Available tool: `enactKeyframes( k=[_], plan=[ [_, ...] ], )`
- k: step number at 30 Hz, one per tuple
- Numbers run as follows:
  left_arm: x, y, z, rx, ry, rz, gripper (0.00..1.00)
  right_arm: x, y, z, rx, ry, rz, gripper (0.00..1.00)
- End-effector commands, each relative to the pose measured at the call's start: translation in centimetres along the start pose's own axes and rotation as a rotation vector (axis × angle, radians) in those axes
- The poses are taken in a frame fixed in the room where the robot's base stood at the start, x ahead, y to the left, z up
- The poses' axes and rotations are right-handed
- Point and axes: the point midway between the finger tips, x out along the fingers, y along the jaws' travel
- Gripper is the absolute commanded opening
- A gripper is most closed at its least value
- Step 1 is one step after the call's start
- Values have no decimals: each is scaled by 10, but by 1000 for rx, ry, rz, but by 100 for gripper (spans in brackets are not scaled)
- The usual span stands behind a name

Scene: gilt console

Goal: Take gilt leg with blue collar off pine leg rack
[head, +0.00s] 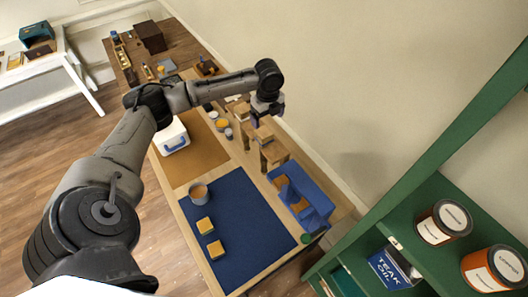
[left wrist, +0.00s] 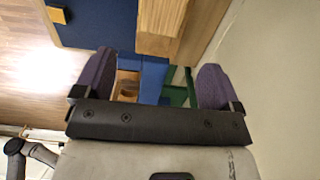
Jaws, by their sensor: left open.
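The pine leg rack (head: 275,152) appears to be the pale wooden stand along the wall side of the bench in the head view. A pale wooden block, probably part of it, shows at the top of the left wrist view (left wrist: 158,28). My left gripper (head: 266,110) is above and near this stand. In the left wrist view its two purple fingers (left wrist: 154,65) are apart, with nothing gripped between them. I cannot make out the gilt leg with blue collar; it may be hidden by the gripper or the rack. My right gripper is not in view.
A blue stand with wooden parts (head: 305,196) is beside the rack. A blue mat (head: 240,225) holds a cup (head: 198,192) and two yellow blocks (head: 205,225). A white-and-blue box (head: 172,135) sits farther back. Green shelves (head: 440,190) with tins stand at right.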

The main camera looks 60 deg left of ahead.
Motion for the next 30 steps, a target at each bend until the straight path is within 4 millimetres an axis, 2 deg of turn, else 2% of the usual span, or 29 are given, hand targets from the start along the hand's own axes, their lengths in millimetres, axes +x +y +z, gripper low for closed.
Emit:
enactKeyframes(
  k=[1,5,16,25,30],
  plan=[
    [-6,-1,10,-3,1,-3,89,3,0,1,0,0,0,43],
    [-8,-1,22,1,11,-3,89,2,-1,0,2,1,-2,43],
    [49,-1,22,2,13,-3,89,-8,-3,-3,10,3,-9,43],
    [68,-1,22,1,12,-6,89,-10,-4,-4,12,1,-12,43],
    [84,1,18,1,12,-3,89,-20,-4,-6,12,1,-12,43]
  ],
)
